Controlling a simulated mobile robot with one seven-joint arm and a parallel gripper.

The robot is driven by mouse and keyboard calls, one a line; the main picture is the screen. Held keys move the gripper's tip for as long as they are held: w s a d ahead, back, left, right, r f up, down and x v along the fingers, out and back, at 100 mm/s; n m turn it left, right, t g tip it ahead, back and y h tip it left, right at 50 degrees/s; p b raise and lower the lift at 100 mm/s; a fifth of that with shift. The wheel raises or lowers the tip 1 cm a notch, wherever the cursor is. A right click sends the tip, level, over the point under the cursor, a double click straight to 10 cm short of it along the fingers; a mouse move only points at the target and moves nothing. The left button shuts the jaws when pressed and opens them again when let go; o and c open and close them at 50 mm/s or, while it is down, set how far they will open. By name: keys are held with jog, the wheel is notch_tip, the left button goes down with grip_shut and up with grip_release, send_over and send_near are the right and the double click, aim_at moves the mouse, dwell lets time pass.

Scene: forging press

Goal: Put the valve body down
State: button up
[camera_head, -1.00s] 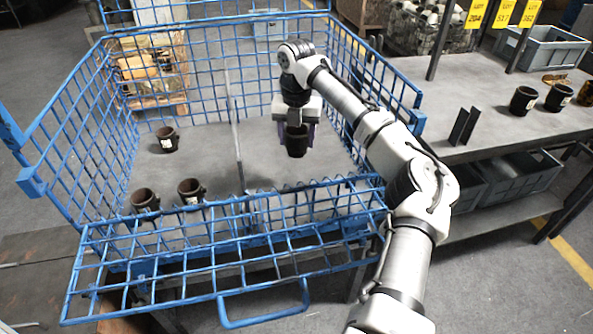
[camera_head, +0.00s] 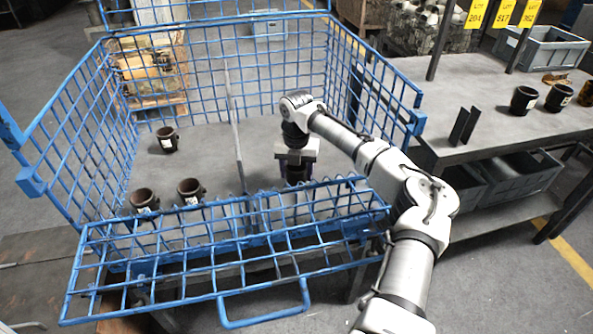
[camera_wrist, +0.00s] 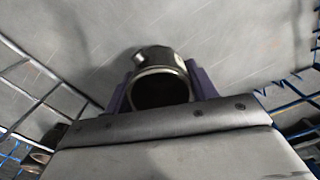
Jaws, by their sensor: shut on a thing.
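My gripper (camera_head: 297,166) is low inside the right compartment of the blue wire cage (camera_head: 222,270). It is shut on a dark, cup-shaped valve body (camera_head: 296,175). In the wrist view the valve body (camera_wrist: 160,70) sits between the two purple fingers, its round open end facing the camera. The grey cage floor (camera_wrist: 230,40) shows behind it. I cannot tell whether the valve body touches the floor; the front mesh partly hides its lower part.
A thin upright divider (camera_head: 236,140) splits the cage. Three dark valve bodies stand in the left compartment, one at the back (camera_head: 167,139). The right compartment floor looks otherwise clear. A workbench (camera_head: 440,95) with more dark parts (camera_head: 523,100) stands at the right.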

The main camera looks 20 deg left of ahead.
jog(key=o, duration=1.3)
jog(key=shift+f, duration=0.1)
jog(key=shift+c, duration=0.2)
notch_tip(320, 180, up, 12)
